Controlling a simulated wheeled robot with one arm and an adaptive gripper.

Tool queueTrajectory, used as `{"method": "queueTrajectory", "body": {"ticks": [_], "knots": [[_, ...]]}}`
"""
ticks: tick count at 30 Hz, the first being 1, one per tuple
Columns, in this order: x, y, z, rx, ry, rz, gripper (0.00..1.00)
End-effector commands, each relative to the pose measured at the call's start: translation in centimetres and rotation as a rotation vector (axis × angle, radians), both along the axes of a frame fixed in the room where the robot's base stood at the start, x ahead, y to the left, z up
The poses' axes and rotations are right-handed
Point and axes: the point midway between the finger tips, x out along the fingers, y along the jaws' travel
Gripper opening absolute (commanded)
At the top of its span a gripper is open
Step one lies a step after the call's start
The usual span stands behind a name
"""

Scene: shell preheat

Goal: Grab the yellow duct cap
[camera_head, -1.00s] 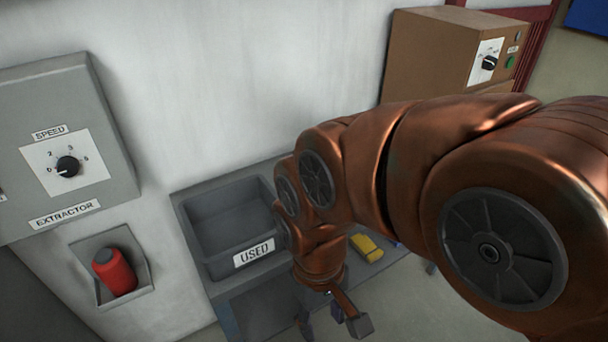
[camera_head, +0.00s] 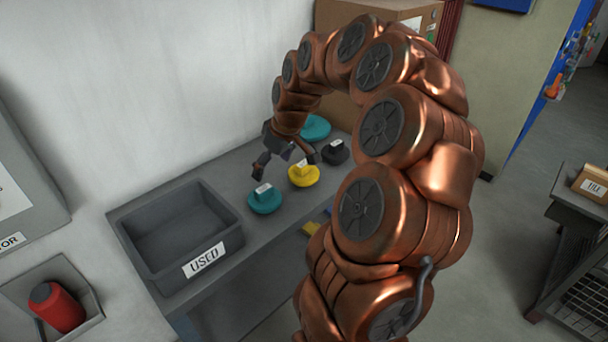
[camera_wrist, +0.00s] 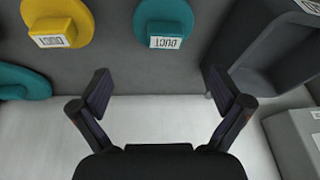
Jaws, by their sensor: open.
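The yellow duct cap (camera_head: 303,175) is a round disc with a labelled block handle, lying on the grey bench. In the wrist view the yellow duct cap (camera_wrist: 58,22) is at the upper left, its label partly readable as DUCT. My gripper (camera_head: 285,168) is open and empty, above the bench near the yellow cap and a teal cap. In the wrist view my gripper (camera_wrist: 160,90) has its fingers spread, with the yellow cap outside them to the left. The teal duct cap (camera_head: 265,200) lies left of the yellow one and shows at top centre of the wrist view (camera_wrist: 163,20).
A grey bin (camera_head: 178,235) labelled USED stands at the bench's left end. A dark cap (camera_head: 336,152) and another teal piece (camera_head: 315,128) lie right of and behind the yellow cap. A cardboard-coloured box (camera_head: 340,60) stands behind. A yellow object (camera_head: 311,228) is low beside my arm.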

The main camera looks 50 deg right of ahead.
Motion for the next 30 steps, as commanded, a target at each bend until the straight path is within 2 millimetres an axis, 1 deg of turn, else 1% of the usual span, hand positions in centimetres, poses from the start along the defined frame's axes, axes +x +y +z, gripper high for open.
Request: {"method": "queueTrajectory", "body": {"ticks": [1,3,6,9,10,12,15,21,26,30], "knots": [[0.3,-2.8,-0.8,-0.004,-0.017,-0.027,1.0],[0.3,-6.1,-1.5,-0.019,-0.038,-0.051,1.0],[0.0,-9.8,-2.6,-0.036,-0.055,-0.078,1.0],[-0.4,-12.3,-3.1,-0.052,-0.067,-0.098,1.0],[-0.5,-12.8,-3.3,-0.056,-0.07,-0.102,1.0],[-0.7,-13.5,-3.6,-0.059,-0.071,-0.107,1.0],[-0.5,-13.8,-4.2,-0.062,-0.072,-0.109,1.0],[0.2,-13.6,-5.7,-0.06,-0.071,-0.108,1.0],[0.6,-13.6,-6.2,-0.061,-0.072,-0.107,1.0],[1.3,-13.5,-7.0,-0.06,-0.072,-0.107,1.0]]}}
